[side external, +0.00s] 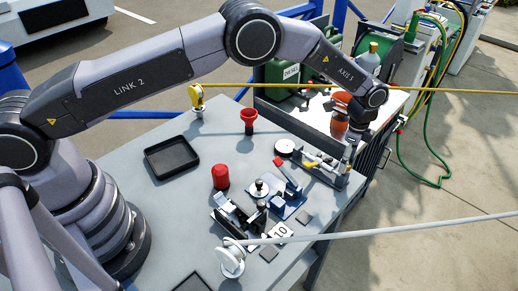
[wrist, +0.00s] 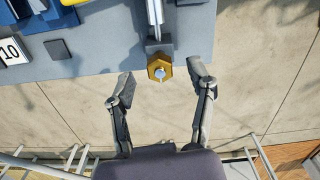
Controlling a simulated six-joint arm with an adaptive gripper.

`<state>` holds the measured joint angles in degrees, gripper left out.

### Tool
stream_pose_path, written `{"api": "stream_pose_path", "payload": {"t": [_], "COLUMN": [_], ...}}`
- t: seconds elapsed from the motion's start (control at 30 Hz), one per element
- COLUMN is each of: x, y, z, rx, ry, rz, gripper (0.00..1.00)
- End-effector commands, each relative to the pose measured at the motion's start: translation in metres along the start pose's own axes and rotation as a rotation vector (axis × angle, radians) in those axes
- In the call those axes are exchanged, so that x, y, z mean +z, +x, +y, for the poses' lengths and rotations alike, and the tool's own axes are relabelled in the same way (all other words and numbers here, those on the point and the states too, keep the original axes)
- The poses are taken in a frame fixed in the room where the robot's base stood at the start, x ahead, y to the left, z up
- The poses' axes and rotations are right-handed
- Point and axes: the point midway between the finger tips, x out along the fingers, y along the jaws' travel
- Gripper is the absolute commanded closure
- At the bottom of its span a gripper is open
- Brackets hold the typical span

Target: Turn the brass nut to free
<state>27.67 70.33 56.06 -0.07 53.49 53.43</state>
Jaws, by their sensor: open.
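The brass nut (wrist: 160,68) shows in the wrist view as a hexagonal gold piece with a grey round end at its centre. It sits at the end of a grey fitting (wrist: 158,46) at the table's edge. My gripper (wrist: 161,74) is open, with one finger on each side of the nut. Clear gaps show on both sides, so neither finger touches it in this view. How the fingers stand in height against the nut I cannot tell. In the side external view the nut and fingertips are too small and covered to make out.
A yellow line and a white pole (side external: 400,230) cross the scene. Concrete floor lies beyond the table's edge.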

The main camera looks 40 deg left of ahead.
Motion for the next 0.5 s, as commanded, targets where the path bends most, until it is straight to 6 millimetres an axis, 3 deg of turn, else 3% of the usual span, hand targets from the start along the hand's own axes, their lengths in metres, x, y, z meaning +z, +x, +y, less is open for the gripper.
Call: {"api": "stream_pose_path", "payload": {"t": [0.4, 0.5], "x": [0.0001, 0.0001], "y": [0.0094, 0.0093], "z": [0.0001, 0.0001], "rx": [0.0, 0.0], "ry": [0.0, 0.0], "rz": [0.0, 0.0], "gripper": [0.45, 0.58]}}
